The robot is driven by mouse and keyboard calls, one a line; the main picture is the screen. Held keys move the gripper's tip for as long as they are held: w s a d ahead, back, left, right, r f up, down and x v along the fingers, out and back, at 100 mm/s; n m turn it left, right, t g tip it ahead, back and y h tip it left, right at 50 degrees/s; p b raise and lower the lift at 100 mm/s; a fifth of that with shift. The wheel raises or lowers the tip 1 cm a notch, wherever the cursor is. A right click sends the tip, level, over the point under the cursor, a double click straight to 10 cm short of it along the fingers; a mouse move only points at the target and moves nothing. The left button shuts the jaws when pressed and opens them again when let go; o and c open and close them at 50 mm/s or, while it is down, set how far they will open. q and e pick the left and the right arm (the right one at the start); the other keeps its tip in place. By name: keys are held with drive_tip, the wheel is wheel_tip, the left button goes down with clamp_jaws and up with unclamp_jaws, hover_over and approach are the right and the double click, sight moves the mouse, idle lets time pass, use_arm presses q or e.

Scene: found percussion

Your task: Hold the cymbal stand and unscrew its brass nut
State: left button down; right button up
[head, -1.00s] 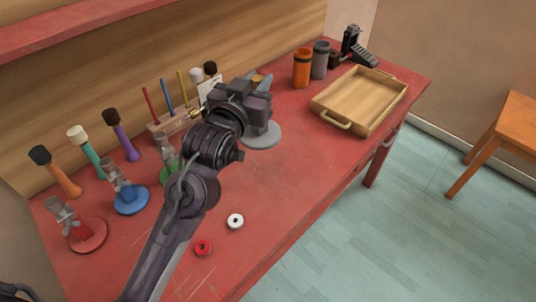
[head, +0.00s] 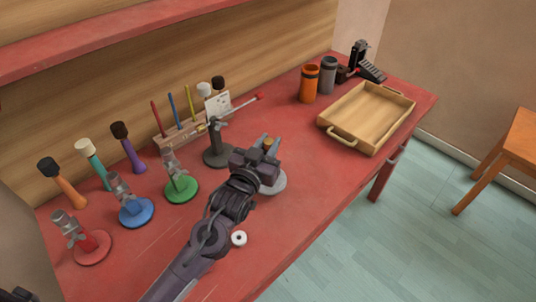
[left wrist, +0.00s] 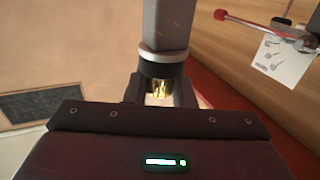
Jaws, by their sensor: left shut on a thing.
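The cymbal stand (head: 276,184) has a round light grey base, seen in the head view just beyond my left arm. My left gripper (head: 267,146) is shut on its upper part, and the gripper hides most of the post. The brass nut (head: 268,141) shows between the fingertips in the head view. Brass also shows between dark parts in the middle of the left wrist view (left wrist: 158,90). Exactly where the fingers touch is hard to see. I cannot tell whether the base touches the table.
A dark stand (head: 217,157) with a red-tipped rod is close behind on the left. Green (head: 181,190), blue (head: 136,212) and red (head: 92,248) based stands are further left. A white ring (head: 239,238) lies by my arm. A wooden tray (head: 345,137) is at right; the table between is clear.

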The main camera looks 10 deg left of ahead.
use_arm(q)
wheel_tip(320, 180, down, 4)
drive_tip(key=shift+f, duration=0.2)
drive_tip(key=c, duration=1.2)
unclamp_jaws()
drive_tip(key=shift+f, duration=0.15)
drive_tip(key=shift+c, duration=0.2)
drive_tip(key=shift+r, duration=0.25)
drive_tip(key=s+a+b, duration=0.2)
drive_tip(key=s, duration=1)
drive_tip(key=shift+a, duration=0.2)
